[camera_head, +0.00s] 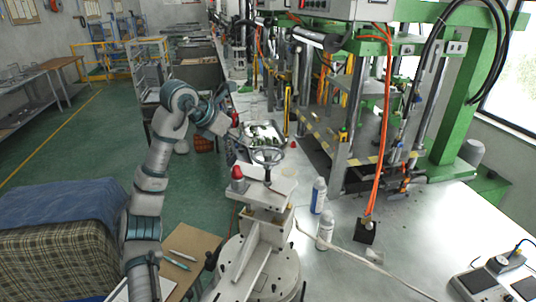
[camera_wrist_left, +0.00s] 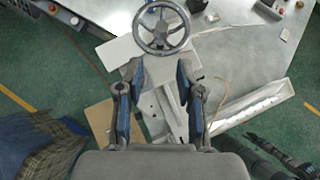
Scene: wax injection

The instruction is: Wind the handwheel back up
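The handwheel (camera_head: 266,156) is a grey metal wheel with spokes, on top of a pale machine (camera_head: 262,225) in the middle of the head view. In the left wrist view the handwheel (camera_wrist_left: 161,27) shows whole at the top, beyond the fingertips. My left arm reaches in from the left, and my left gripper (camera_head: 236,134) is beside the wheel, partly hard to make out. In the left wrist view my left gripper (camera_wrist_left: 158,72) has its two fingers spread with nothing between them. The fingers are apart from the rim.
A green-framed press (camera_head: 345,120) rises behind.

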